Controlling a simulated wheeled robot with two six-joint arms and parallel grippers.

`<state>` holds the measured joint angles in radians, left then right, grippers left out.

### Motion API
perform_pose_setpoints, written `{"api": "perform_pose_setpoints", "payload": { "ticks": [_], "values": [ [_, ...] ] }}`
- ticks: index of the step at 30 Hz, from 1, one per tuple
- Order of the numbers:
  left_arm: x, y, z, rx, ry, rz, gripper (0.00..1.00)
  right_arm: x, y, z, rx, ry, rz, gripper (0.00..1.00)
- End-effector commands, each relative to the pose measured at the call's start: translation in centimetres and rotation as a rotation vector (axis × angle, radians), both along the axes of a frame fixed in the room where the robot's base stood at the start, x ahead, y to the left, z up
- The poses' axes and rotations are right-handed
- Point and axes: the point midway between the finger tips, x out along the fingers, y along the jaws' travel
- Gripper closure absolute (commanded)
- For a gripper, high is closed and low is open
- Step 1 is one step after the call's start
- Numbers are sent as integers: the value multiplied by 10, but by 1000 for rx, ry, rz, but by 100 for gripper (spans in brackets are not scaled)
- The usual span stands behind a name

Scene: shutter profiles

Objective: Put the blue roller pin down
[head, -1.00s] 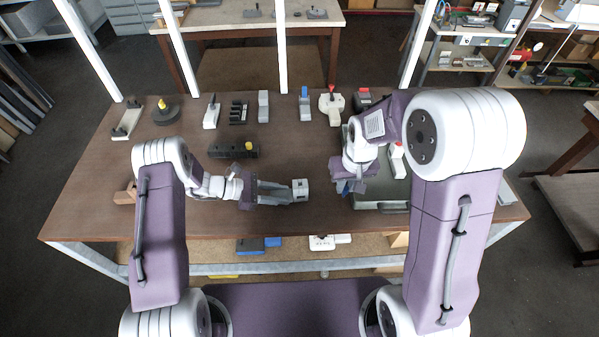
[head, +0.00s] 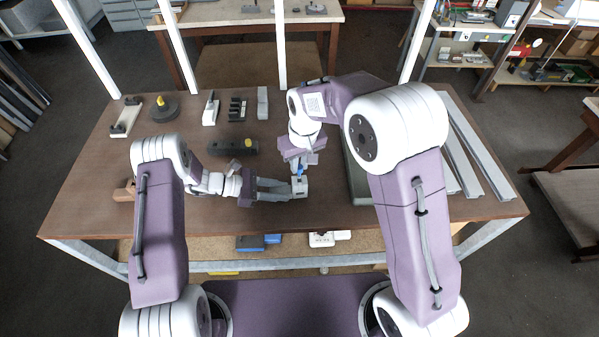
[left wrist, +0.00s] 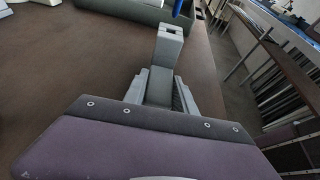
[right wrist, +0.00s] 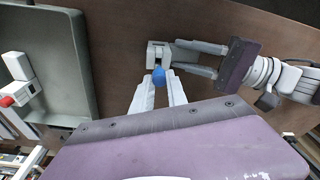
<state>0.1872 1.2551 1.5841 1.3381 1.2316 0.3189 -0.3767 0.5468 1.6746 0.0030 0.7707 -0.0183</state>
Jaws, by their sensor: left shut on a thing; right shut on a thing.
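The blue roller pin (right wrist: 158,75) is between the fingertips of my right gripper (right wrist: 160,86), its rounded blue end showing in the right wrist view. My right gripper (head: 301,166) is shut on it, just behind the small light grey block (head: 300,188) in the head view. My left gripper (head: 285,190) is shut on that block, which has a dark opening in its top. I cannot tell whether pin and block touch.
A grey-green tray (right wrist: 82,62) lies to the right of the grippers in the head view. Long metal profiles (head: 472,150) lie at the table's right. A black block with a yellow knob (head: 230,148) sits behind my left gripper. Small fixtures line the back edge.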

Motion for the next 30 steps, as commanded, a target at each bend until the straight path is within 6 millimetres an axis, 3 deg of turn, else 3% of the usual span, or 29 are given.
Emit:
{"api": "perform_pose_setpoints", "payload": {
  "ticks": [7,25,26,27,30],
  "values": [
    [0,0,0,1,0,0,100,-1,-1,-36,-1,3,-1,100],
    [0,0,0,1,0,0,100,-1,0,-47,0,1,-1,100],
    [0,0,0,1,0,0,100,0,0,-46,0,0,-1,73],
    [0,0,0,1,0,0,100,0,0,-46,0,0,-1,62],
    [0,0,0,1,0,0,100,0,0,-46,0,0,-1,60]
  ]
}}
